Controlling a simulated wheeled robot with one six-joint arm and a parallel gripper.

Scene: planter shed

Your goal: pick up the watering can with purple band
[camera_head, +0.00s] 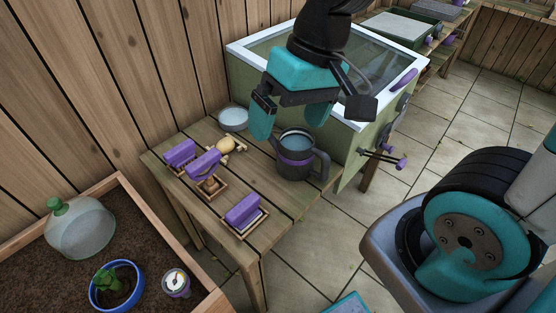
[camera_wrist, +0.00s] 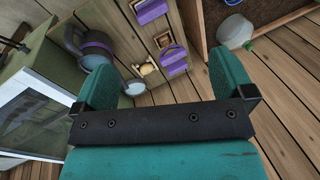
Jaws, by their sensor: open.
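The watering can (camera_head: 294,160) is dark grey with a purple band around its middle, and stands upright on the small wooden table (camera_head: 218,215), near its right edge. Its handle is on the right side, and its open top shows a pale blue inside. My gripper (camera_head: 290,127) is open and empty, above and a little behind the can. In the wrist view the can (camera_wrist: 88,45) is at the upper left, beyond my left finger, which hides part of it. My two teal fingers (camera_wrist: 162,85) stand wide apart there.
A green glass-topped cold frame (camera_head: 335,75) stands close at the back right. A soil bed (camera_head: 50,270) with a cloche (camera_head: 80,230) is at the left.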

